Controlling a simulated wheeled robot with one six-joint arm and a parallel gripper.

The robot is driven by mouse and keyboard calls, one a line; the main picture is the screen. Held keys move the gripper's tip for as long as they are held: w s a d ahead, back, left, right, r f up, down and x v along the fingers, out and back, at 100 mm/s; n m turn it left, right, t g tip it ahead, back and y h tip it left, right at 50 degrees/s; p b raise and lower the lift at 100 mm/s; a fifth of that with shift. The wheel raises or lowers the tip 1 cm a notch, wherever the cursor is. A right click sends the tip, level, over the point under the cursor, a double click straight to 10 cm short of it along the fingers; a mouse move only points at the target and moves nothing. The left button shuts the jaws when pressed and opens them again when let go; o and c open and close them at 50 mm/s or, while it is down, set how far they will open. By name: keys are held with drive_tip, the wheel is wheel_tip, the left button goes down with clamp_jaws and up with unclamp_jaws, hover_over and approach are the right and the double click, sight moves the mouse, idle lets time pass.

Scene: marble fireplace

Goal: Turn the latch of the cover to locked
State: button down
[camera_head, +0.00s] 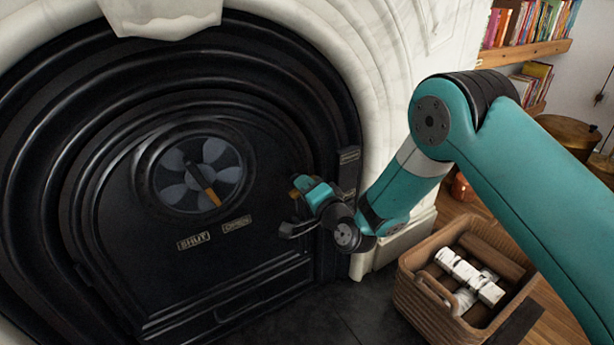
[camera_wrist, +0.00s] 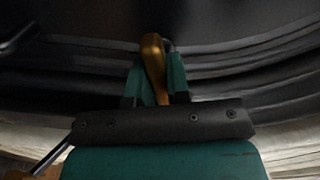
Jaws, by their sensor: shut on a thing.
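The black arched fireplace cover (camera_head: 120,215) fills the left and middle of the head view. Its latch is a brass-coloured handle (camera_wrist: 154,62) at the cover's right side. In the wrist view the handle stands between my two teal fingers. My gripper (camera_head: 300,187) is shut on this handle; the wrist view shows it too (camera_wrist: 158,82). In the head view only a small brass bit of the latch shows, and my gripper hides the rest. Small label plates (camera_head: 349,156) sit on the frame to the right of the latch; I cannot read them.
A round vent with a brass-tipped lever (camera_head: 207,188) is on the cover, above plates reading SHUT (camera_head: 194,240) and another word. A wicker basket (camera_head: 410,290) with logs and white pieces stands on the floor at right. Pale marble (camera_head: 385,70) surrounds the cover. Bookshelves (camera_head: 530,50) are behind.

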drive_tip(key=shift+w+d+r+m+p, duration=0.1)
drive_tip(key=shift+m+p, duration=0.65)
drive_tip(key=shift+m, duration=0.25)
drive_tip(key=shift+d+r+m+p, duration=0.1)
drive_tip(key=shift+m+p, duration=0.6)
drive_tip(key=shift+m, duration=0.3)
drive_tip(key=c, duration=1.1)
unclamp_jaws()
drive_tip(key=shift+a+f, duration=0.1)
drive_tip(key=shift+a, duration=0.05)
drive_tip(key=b+v, duration=1.7)
drive_tip(key=b, duration=0.7)
drive_tip(key=shift+s, duration=0.3)
